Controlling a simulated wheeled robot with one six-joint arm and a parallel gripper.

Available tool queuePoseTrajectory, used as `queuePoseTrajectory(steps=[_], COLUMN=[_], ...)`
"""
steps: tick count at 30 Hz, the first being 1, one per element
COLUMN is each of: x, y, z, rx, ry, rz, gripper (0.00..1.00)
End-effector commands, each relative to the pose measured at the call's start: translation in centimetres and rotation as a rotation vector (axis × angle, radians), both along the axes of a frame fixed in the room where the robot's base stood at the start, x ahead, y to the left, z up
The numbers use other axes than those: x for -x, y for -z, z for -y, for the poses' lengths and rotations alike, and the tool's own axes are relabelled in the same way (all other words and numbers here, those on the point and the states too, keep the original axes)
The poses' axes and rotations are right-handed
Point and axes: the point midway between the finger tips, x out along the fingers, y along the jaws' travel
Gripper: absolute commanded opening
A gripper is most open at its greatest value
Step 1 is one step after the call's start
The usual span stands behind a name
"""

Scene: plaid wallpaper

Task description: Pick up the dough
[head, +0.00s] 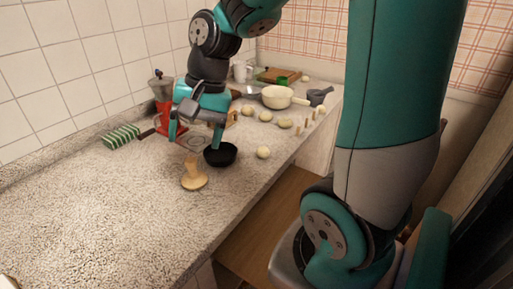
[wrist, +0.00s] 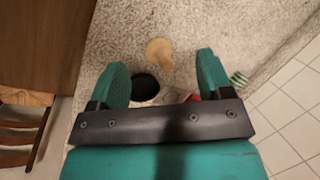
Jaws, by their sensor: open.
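Several pale round lumps that look like dough lie on the speckled counter (head: 95,215) in the head view. The nearest pale lump (head: 263,152) is right of the black bowl, by the counter's front edge. Others, such as one lump (head: 285,123) and another lump (head: 265,116), lie farther back; I cannot tell which are dough. My gripper (head: 194,138) is open and empty, fingers pointing down above the counter near the black bowl, left of the lumps. In the wrist view my gripper (wrist: 162,63) has its fingers spread, and no pale lump shows clearly there.
A black bowl (head: 220,155) and a wooden tool with a round base (head: 194,181) stand near my gripper. A red grinder (head: 163,110) and a green striped item (head: 121,136) are by the wall. A cream pan (head: 277,97) stands farther back.

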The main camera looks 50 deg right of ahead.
Motion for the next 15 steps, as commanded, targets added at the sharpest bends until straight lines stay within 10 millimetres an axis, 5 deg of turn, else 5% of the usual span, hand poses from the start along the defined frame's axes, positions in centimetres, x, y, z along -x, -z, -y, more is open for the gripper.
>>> queuePoseTrajectory(steps=[1, 3, 7, 12, 15], x=[-1.4, -2.3, -1.6, 0.8, 1.6], y=[-0.5, -0.3, 0.5, 1.5, 2.1], z=[4.3, 9.7, 18.8, 26.0, 27.5], rx=[-0.018, -0.05, -0.115, -0.183, -0.201], ry=[0.251, 0.589, 1.127, 1.553, 1.659], rz=[-0.057, -0.129, -0.234, -0.313, -0.335], gripper=[0.73, 0.73, 0.73, 0.73, 0.73])
